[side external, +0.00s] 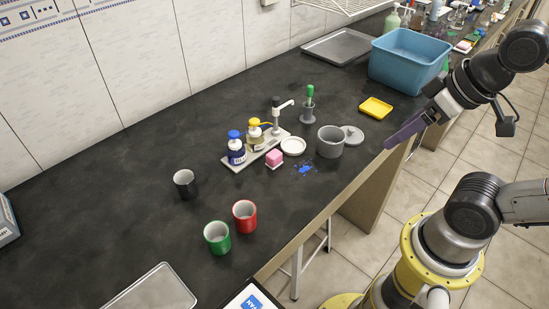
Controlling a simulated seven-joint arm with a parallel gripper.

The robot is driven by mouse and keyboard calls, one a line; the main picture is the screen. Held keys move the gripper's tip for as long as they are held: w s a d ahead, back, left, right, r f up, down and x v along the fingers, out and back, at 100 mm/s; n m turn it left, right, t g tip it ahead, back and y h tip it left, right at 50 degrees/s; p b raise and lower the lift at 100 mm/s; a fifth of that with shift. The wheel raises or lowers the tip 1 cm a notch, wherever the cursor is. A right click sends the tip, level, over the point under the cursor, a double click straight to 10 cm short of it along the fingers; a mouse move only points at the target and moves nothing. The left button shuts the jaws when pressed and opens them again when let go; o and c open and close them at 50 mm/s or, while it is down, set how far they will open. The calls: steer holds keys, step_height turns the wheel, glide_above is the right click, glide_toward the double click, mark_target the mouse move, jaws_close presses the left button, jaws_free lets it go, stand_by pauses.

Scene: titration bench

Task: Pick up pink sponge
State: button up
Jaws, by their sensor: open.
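The pink sponge (275,156) is a small pink block with a pale lower part. It sits near the front edge of the light tray (232,166) that carries the blue-capped and yellow-capped bottles. Whether it rests on the tray or the bench beside it is hard to tell. My gripper (393,143) is at the right, over the bench's front edge, well apart from the sponge. Its dark purple fingers point down and left, seen from the side, with nothing visible held.
A grey pot (330,142), a white dish (293,146) and a blue spill (305,168) are right of the sponge. Red (244,217), green (217,239) and black (185,185) mugs stand at lower left. A yellow dish (375,107) and blue tub (408,62) stand farther right.

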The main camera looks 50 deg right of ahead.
steer(key=w+r+m, duration=0.3)
steer(key=r+m, duration=0.1)
steer(key=m, duration=0.3)
steer(key=m+g, duration=0.6)
steer(key=m, duration=0.5)
glide_above(274, 153)
steer(key=f, duration=1.9)
steer(key=shift+s+d+f, duration=0.1)
steer(key=shift+s+f, duration=0.1)
steer(key=shift+f, duration=0.1)
steer(key=shift+w+f, duration=0.15)
steer(key=shift+f, duration=2.75)
